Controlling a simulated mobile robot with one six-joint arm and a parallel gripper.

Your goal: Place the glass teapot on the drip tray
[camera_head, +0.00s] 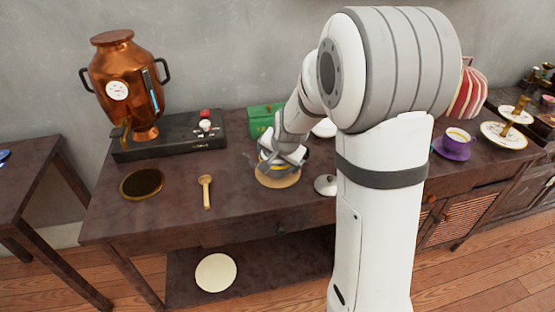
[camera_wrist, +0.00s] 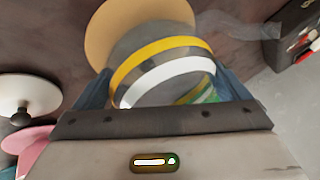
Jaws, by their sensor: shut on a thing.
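The glass teapot (camera_head: 268,156) is at the middle of the table, over a round tan mat (camera_head: 277,181). My gripper (camera_head: 286,154) is shut on it from above and hides much of it. In the wrist view the teapot (camera_wrist: 160,62) shows a yellow band and a white band between my two fingers (camera_wrist: 163,88), with the tan mat (camera_wrist: 108,22) beyond. I cannot tell whether the teapot touches the mat. A dark round tray with a brass rim (camera_head: 142,183), which looks like the drip tray, lies empty at the table's left.
A wooden spoon (camera_head: 206,190) lies between the tray and the mat. A copper samovar (camera_head: 124,85) on a black base (camera_head: 168,138) stands behind the tray. A green box (camera_head: 263,120) is behind the teapot. A white lid (camera_head: 325,184) is right of the mat.

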